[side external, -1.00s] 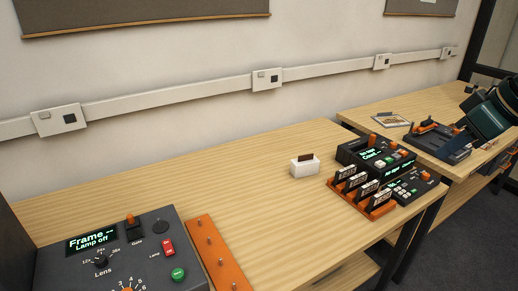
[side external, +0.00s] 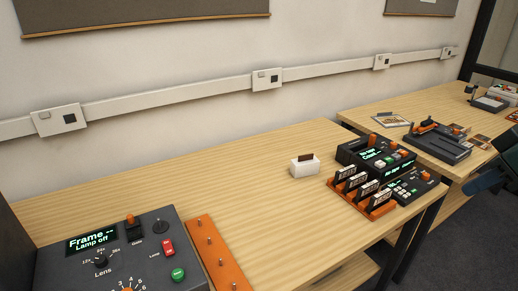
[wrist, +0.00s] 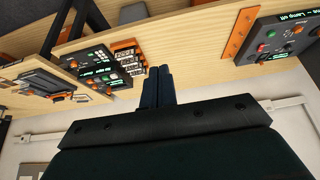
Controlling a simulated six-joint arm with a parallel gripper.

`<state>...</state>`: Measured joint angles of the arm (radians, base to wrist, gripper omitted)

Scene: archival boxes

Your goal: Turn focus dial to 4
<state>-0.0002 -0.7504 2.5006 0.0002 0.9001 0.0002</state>
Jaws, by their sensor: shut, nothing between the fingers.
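A dark console (side external: 148,230) stands at the lower left in the side external view, its screen reading "Frame --" and "Lamp off". An orange dial (side external: 127,289) with numbers around it is cut off by the bottom edge; its name and setting cannot be read. Above it is a black dial (side external: 101,258) marked Lens. The console (wrist: 268,47) also shows at the upper right of the wrist view, upside down and cut off. My gripper (wrist: 159,70) is shut and empty in the wrist view, well apart from the console.
An orange strip with pegs (side external: 216,252) lies beside the console. A white card box (side external: 305,168), an orange rack of cartridges (side external: 374,210) and dark devices (side external: 362,154) stand farther right. The wooden table (side external: 235,175) between is clear. A second table (side external: 385,108) holds more equipment.

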